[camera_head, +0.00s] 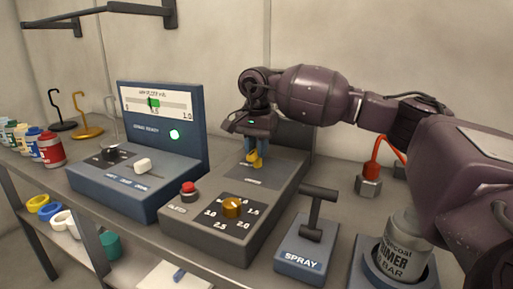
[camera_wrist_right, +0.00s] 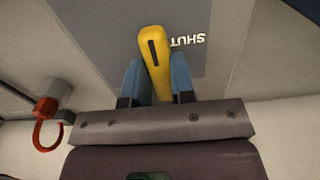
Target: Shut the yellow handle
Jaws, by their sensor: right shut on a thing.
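The yellow handle (camera_head: 251,160) stands on the dark panel at the back of the grey control box (camera_head: 222,222). In the right wrist view the yellow handle (camera_wrist_right: 154,62) lies between the two blue fingertips, beside the word SHUT printed on the panel (camera_wrist_right: 192,22). My right gripper (camera_head: 256,154) is above the panel and shut on the handle; it also shows at close range in the right wrist view (camera_wrist_right: 158,85). The wrist hides part of the box's back. My left gripper is in neither view.
The grey box has a red button (camera_head: 189,190) and an orange dial (camera_head: 232,205). A blue console (camera_head: 140,180) with a gauge stands left. A SPRAY lever (camera_head: 318,205) and a primer can (camera_head: 405,235) stand right. Paint cans (camera_head: 48,148) line the far left.

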